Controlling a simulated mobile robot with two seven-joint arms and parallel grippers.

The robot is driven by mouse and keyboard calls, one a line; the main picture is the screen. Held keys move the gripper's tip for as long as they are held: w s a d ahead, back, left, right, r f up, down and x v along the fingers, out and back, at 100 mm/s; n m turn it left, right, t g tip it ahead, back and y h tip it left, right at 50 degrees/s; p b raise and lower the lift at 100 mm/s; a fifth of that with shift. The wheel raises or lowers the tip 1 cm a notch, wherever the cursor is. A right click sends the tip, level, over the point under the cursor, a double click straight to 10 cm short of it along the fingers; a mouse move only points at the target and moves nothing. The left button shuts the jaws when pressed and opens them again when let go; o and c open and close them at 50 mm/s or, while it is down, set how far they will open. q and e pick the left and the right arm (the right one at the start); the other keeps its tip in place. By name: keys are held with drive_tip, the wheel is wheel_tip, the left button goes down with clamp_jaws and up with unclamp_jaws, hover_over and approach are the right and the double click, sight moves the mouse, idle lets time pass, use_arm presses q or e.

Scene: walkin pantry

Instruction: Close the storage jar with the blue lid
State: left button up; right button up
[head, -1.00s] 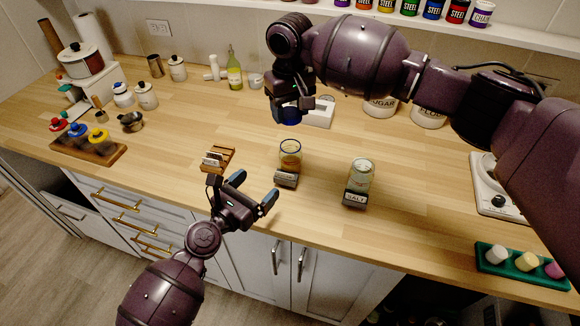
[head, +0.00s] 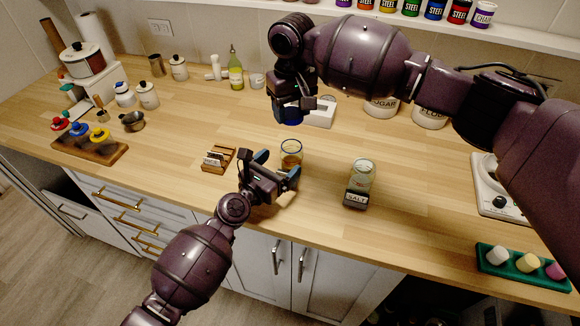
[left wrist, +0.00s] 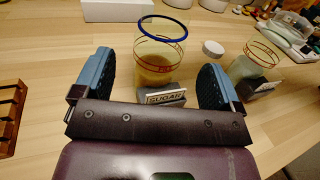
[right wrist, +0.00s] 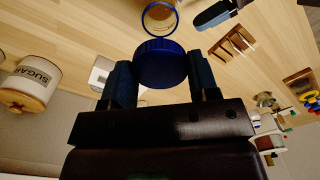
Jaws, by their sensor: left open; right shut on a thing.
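The storage jar (head: 291,148) is clear glass with a blue rim and brownish contents, standing open on the counter. My right gripper (right wrist: 161,82) is shut on the blue lid (right wrist: 160,65). The lid (head: 291,118) is held above and beyond the jar in the head view.
A second glass jar (head: 362,172) with a SALT label stands to the right. A small wooden rack (head: 217,165) is left of my left gripper. A white box (head: 320,118) lies behind. A board with coloured lids (head: 110,153) is far left, a green tray (head: 520,268) far right.

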sight(285, 159)
use_arm(q)
drive_tip(key=shift+x, duration=1.85)
drive_tip(key=c, duration=1.4)
drive_tip(key=shift+o, duration=0.2)
use_arm(e)
drive_tip(key=shift+f, duration=2.5)
drive_tip(key=shift+f, duration=0.1)
drive_tip(key=shift+f, duration=0.8)
drive_tip(key=shift+f, duration=0.55)
